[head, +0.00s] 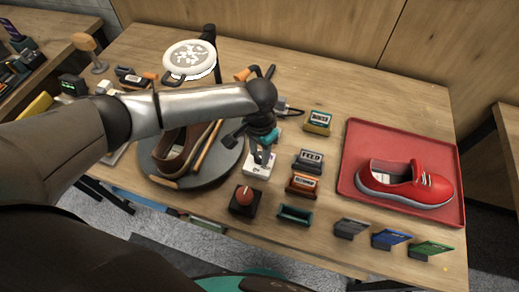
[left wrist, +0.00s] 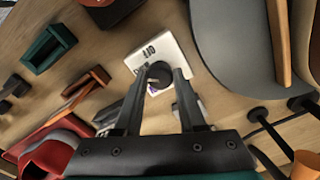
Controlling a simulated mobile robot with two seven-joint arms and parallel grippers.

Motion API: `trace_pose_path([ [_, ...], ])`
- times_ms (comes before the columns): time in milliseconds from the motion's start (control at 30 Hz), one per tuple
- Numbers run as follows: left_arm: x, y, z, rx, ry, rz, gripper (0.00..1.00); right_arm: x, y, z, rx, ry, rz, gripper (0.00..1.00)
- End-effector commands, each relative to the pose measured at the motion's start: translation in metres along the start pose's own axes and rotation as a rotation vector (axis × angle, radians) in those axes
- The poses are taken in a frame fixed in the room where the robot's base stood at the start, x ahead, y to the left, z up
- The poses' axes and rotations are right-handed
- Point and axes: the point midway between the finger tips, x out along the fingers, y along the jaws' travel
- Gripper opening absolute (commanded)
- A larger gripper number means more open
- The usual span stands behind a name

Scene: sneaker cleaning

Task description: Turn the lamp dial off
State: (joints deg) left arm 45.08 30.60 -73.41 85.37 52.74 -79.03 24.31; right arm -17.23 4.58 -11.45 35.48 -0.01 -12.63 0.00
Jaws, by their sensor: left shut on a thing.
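The lamp dial is a small white box (head: 257,171) with dark markings on the wooden table, right of the round grey turntable. The left wrist view shows the box (left wrist: 166,44) and its black knob (left wrist: 159,74) from above. My left gripper (head: 262,156) points down at the box from above. In the left wrist view its two fingers (left wrist: 160,78) are shut on the knob, one on each side. The knob is mostly hidden in the head view. The lamp's round white head (head: 190,60) with a mottled pattern stands at the back left. My right gripper is not in view.
A brown shoe (head: 178,147) rests on the turntable (head: 222,168), close to the left. A block with a red knob (head: 244,197) stands in front, and labelled holders (head: 308,160) stand to the right. A red shoe (head: 405,182) sits on a red tray (head: 362,132). The back right table is clear.

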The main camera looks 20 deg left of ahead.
Motion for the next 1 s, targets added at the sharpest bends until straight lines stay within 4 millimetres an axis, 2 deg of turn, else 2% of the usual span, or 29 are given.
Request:
trace_pose_path([
  [400, -0.003, 0.001, 0.000, 0.353, -0.001, 0.002, 0.00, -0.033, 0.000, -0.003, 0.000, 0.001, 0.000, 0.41],
  [1000, -0.001, 0.001, -0.001, 0.841, 0.001, 0.000, 0.00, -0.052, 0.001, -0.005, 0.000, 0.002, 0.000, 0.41],
])
